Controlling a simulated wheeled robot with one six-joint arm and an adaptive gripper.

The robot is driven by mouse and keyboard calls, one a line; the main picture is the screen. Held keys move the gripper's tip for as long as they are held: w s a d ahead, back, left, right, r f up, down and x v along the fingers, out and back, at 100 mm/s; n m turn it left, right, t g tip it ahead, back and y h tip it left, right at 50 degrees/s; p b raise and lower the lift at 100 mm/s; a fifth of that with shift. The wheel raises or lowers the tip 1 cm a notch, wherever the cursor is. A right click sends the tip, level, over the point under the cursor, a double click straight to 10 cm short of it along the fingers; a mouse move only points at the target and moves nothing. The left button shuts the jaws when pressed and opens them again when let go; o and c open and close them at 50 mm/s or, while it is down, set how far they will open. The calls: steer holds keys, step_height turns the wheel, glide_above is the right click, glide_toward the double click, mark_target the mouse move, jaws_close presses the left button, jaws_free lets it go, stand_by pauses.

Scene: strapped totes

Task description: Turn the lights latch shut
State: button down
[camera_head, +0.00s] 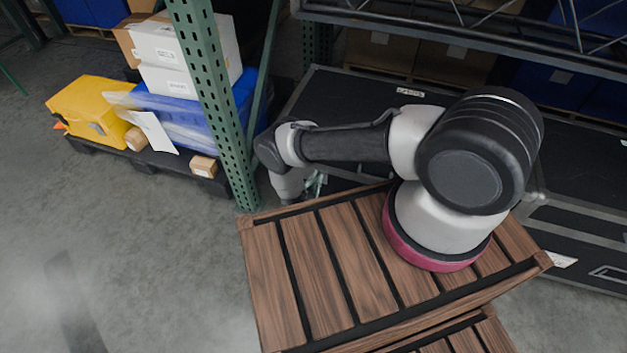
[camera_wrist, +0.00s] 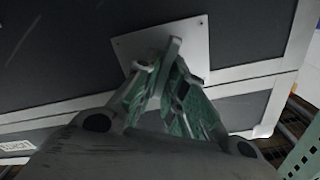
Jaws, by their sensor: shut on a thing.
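In the wrist view a pale square latch plate (camera_wrist: 196,38) is fixed to the front of a dark case (camera_wrist: 70,50) with grey metal edging. My gripper (camera_wrist: 166,66), with green finger pads, is shut on the latch's small turning piece (camera_wrist: 174,46) in front of that plate. The fingers hide part of the piece, so its exact angle is hard to read. In the head view my gripper (camera_head: 316,184) is partly hidden beside the case (camera_head: 350,108), past the far edge of the wooden slatted top. The latch cannot be made out there.
The wooden slatted top (camera_head: 330,270) carries my arm's base. A green rack post (camera_head: 212,90) stands left of my gripper. A pallet with a yellow bin (camera_head: 88,108) and blue tote (camera_head: 180,118) lies further left. Floor at front left is mostly clear.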

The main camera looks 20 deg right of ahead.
steer(key=m, duration=0.4)
steer(key=shift+s+d+f+m, duration=0.15)
steer(key=shift+d+f+m, duration=0.05)
steer(key=shift+f+m, duration=0.1)
steer(key=m, duration=0.4)
steer(key=shift+s+f, duration=0.1)
steer(key=shift+f, duration=0.05)
steer(key=shift+m, duration=0.3)
steer(key=c, duration=1.6)
jaws_free()
steer(key=v, duration=0.7)
steer(key=shift+s, duration=0.2)
steer(key=shift+a, duration=0.1)
